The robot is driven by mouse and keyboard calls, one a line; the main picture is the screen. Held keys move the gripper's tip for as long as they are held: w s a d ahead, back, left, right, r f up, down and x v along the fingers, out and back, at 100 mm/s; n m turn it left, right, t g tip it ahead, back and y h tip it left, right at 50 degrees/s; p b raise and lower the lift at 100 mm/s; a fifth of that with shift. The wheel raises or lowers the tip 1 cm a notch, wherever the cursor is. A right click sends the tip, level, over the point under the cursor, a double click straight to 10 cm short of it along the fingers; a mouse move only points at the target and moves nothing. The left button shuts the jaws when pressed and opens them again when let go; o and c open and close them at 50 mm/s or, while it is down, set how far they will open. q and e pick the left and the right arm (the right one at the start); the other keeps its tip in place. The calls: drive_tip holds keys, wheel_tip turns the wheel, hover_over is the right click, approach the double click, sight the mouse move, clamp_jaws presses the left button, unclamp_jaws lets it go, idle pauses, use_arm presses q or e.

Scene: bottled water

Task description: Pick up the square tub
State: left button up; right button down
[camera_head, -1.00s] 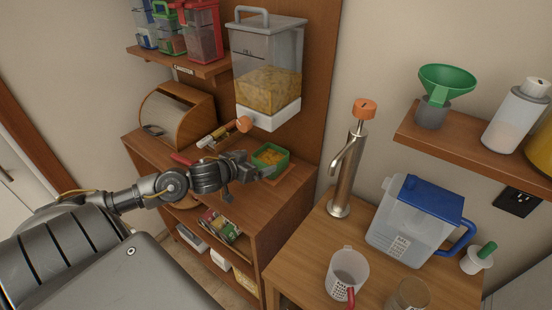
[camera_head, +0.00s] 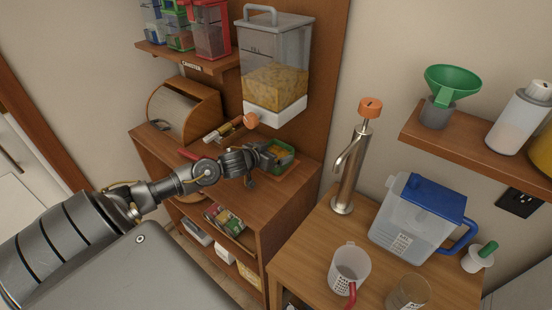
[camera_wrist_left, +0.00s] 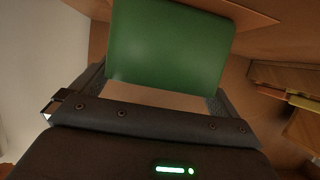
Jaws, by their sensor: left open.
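In the left wrist view the two fingers (camera_wrist_left: 160,92) are open, one towards each side of the tub. I cannot tell whether they touch it. My right gripper is not in view.
A clear dispenser (camera_head: 276,70) hangs on the panel just above and behind the tub. A wooden roll-top box (camera_head: 183,112) and an orange-knobbed tool (camera_head: 250,121) are to the left. A metal pump (camera_head: 350,165) and a blue-lidded jug (camera_head: 419,215) stand on the right counter.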

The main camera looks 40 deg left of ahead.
use_arm(q)
drive_tip(key=shift+x, duration=0.95)
drive_tip(key=c, duration=0.7)
drive_tip(key=shift+c, duration=0.2)
drive_tip(key=shift+s+r, duration=0.1)
drive_tip(key=shift+r, duration=0.05)
